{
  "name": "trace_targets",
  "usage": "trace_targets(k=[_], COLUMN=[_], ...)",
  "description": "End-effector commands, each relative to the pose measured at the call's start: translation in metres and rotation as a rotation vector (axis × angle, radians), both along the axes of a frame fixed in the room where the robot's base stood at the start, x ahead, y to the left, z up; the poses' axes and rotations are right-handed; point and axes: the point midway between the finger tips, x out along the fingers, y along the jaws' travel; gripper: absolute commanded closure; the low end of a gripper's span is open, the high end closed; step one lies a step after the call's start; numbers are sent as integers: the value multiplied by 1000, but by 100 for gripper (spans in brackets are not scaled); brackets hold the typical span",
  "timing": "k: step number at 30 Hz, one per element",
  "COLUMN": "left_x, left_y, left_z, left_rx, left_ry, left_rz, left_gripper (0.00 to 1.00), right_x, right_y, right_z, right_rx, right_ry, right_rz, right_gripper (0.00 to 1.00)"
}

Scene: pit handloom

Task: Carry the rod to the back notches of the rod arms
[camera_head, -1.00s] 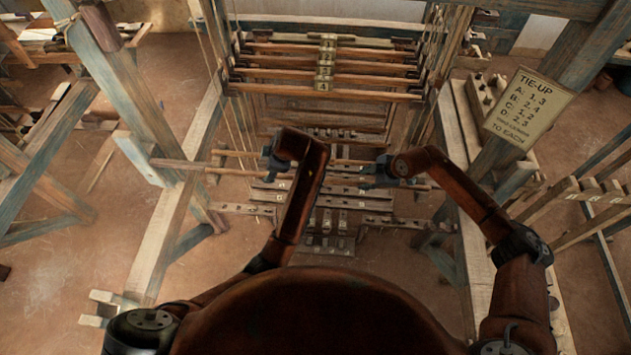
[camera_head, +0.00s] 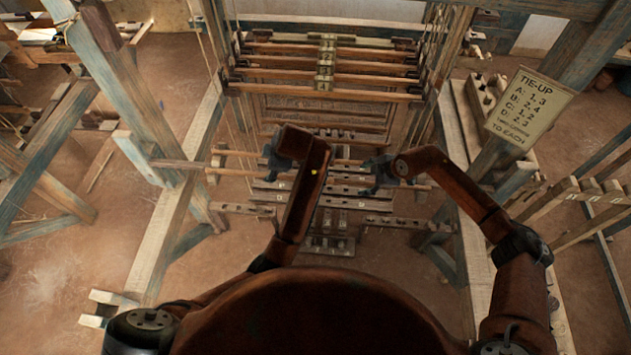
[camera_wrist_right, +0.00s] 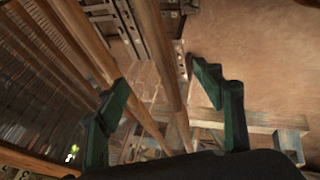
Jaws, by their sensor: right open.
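A long thin wooden rod (camera_head: 235,172) lies crosswise in front of the treadles in the head view, its left end beside the left frame post. A second, thin bar (camera_head: 235,153) runs just behind it; I cannot tell for sure which is the task's rod. My left gripper (camera_head: 274,166) is at the rod's middle left, its fingers partly hidden by its wrist. My right gripper (camera_head: 369,182) is at the rod's right part. In the right wrist view the right gripper (camera_wrist_right: 168,100) is open, with a wooden bar (camera_wrist_right: 162,60) showing between its fingers. The rod arms' notches are too small to make out.
Several heddle shafts (camera_head: 330,92) hang behind the rods. Dark treadles and slotted blocks (camera_head: 335,222) lie below. A left side beam (camera_head: 165,235) and a right beam (camera_head: 475,250) flank my arms. A tie-up sign (camera_head: 528,107) hangs at right.

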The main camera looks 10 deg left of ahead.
Motion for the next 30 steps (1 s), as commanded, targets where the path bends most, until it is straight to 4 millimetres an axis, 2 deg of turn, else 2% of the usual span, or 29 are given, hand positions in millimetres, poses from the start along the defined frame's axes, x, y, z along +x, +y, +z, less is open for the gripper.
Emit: trace_targets(k=[8,11,22,30], left_x=[0,0,0,0], left_y=[0,0,0,0], left_z=[0,0,0,0], left_rx=[0,0,0,0], left_ry=[0,0,0,0], left_rz=[0,0,0,0], left_gripper=[39,39,39,39], right_x=[-2,-6,-30,-39], right_y=[-3,-9,-37,-46], right_z=[6,18,82,103], right_rx=[0,0,-1,0], right_ry=[-1,-3,-3,-1], right_rz=[0,-1,-1,0], right_gripper=[39,39,39,39])
